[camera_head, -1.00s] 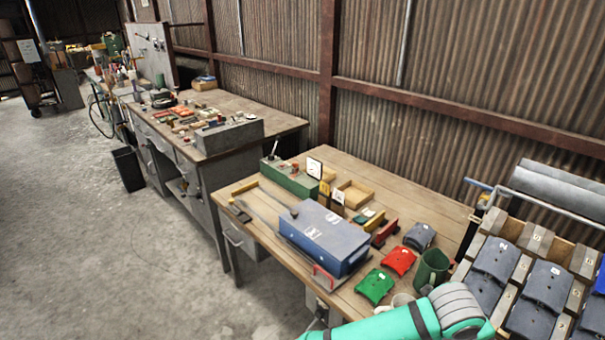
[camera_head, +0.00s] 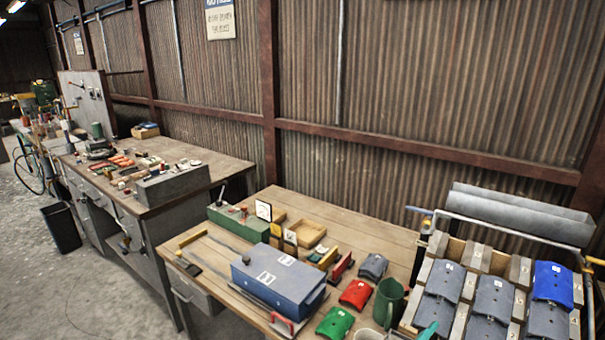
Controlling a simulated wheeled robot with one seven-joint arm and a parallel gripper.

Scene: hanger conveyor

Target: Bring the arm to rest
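My gripper does not show in the head view. A small teal piece of my arm (camera_head: 428,331) is at the bottom edge, in front of the rack of plates. The rest of the arm is out of the picture.
A rack (camera_head: 408,318) of grey and blue plates stands right. A second workbench (camera_head: 200,165) stands left.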

